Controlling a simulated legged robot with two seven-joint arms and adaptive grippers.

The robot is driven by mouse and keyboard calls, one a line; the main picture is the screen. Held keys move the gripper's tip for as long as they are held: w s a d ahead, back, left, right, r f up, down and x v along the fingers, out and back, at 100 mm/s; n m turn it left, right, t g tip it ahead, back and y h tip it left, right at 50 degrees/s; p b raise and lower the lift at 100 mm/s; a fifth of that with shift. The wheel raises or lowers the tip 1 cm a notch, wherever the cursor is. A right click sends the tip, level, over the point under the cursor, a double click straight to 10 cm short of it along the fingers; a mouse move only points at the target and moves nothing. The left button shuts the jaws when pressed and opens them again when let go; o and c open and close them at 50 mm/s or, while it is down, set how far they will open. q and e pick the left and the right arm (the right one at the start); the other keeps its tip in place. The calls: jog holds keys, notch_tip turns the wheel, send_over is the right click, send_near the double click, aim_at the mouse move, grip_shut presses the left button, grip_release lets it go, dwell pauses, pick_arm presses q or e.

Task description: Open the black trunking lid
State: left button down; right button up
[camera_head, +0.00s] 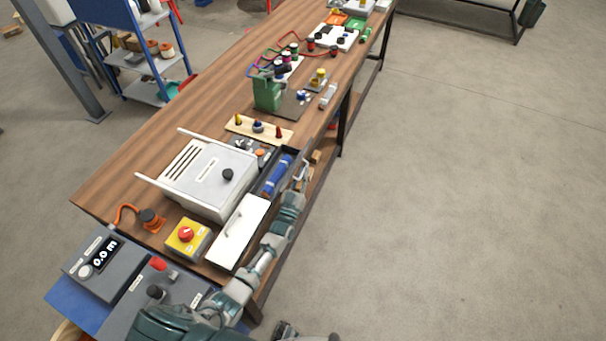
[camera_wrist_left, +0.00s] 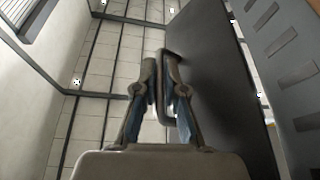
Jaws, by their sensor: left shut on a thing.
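The black trunking (camera_head: 268,188) lies along the right edge of the wooden bench, and its inside with a blue part (camera_head: 279,173) shows from above. The black lid (camera_wrist_left: 215,75) shows in the left wrist view as a dark flat panel with a bar handle (camera_wrist_left: 163,85). My left gripper (camera_wrist_left: 161,90) is shut on this handle. In the head view my left gripper (camera_head: 301,178) is just right of the trunking, over the bench edge. The lid is hard to make out there. A dark piece at the bottom edge may be my right gripper (camera_head: 284,330); its fingers are unclear.
A white lid with a handle (camera_head: 240,232) lies beside the trunking. A grey slotted box (camera_head: 205,172) and a yellow box with a red button (camera_head: 187,238) stand to the left. Coloured plugs (camera_head: 258,128) are farther back. The floor (camera_head: 460,200) at right is clear.

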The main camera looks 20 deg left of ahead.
pick_arm(q)
jog(key=c, duration=1.5)
grip_release()
jog(key=shift+s, duration=0.1)
jog(key=v, duration=1.2)
jog(key=shift+a, duration=0.1)
jog(key=shift+f, duration=0.15)
